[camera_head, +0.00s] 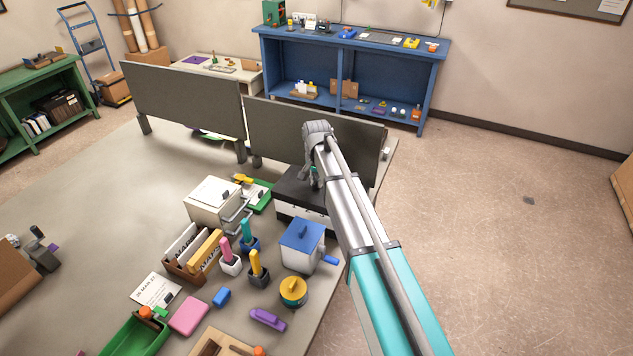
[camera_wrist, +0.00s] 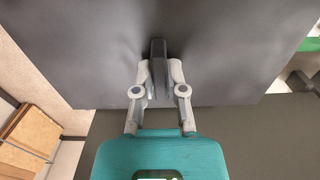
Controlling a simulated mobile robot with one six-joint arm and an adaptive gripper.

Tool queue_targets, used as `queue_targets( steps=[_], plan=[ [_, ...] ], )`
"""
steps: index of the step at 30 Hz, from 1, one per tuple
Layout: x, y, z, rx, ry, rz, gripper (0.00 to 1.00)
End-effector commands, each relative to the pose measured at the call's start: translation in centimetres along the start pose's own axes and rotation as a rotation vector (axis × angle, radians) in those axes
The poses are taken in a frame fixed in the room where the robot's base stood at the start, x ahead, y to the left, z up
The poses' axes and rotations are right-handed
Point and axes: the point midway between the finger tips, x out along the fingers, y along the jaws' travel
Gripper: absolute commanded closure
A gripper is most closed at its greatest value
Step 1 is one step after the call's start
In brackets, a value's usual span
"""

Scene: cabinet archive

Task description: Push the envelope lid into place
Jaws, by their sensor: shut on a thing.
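A box with a dark, flat lid (camera_head: 291,182) and a white body (camera_head: 298,212) stands near the table's right edge, partly hidden behind my arm. I take its top to be the envelope lid. My gripper (camera_head: 312,176) is over the lid, pointing down. How the lid's far edge sits on the box is hidden by my arm.
A white box with a blue lid (camera_head: 302,236) stands just in front. A cream box (camera_head: 213,203) and a green tray (camera_head: 259,197) are to the left. A grey partition (camera_head: 270,128) rises behind. Pen cups and a wooden file holder crowd the front left.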

Motion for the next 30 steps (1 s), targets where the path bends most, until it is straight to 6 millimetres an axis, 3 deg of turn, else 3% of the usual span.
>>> queue_targets(
  steps=[17, 18, 24, 30],
  plan=[
    [0.67, 0.00, 0.00, 0.000, 0.000, 0.000, 1.00],
    [0.62, 0.00, 0.00, 0.000, 0.000, 0.000, 0.79],
    [0.60, 0.00, 0.00, 0.000, 0.000, 0.000, 0.44],
    [0.60, 0.00, 0.00, 0.000, 0.000, 0.000, 0.44]
  ],
)
